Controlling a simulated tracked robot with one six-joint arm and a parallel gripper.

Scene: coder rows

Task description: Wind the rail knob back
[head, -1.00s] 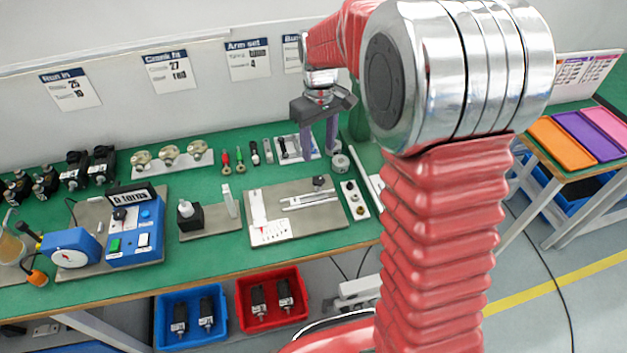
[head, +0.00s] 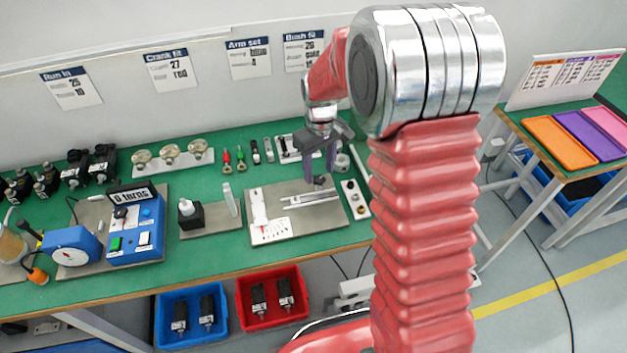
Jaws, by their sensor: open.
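The rail knob (head: 319,181) is a small dark knob on the silver slotted rail (head: 312,199), on a grey plate (head: 337,222) that also carries a white scale card (head: 270,231). My gripper (head: 319,173) has two purple fingers pointing down, open, over the back end of the rail. The fingertips are at or just above the knob, one on each side in this view. I cannot tell whether they touch it. Nothing is seen held.
A white strip with small round parts (head: 355,199) lies right of the plate. A black block with a white top (head: 190,214) stands to the left. A blue control box (head: 136,234) is farther left. Tools lie behind, and red (head: 272,299) and blue bins are below.

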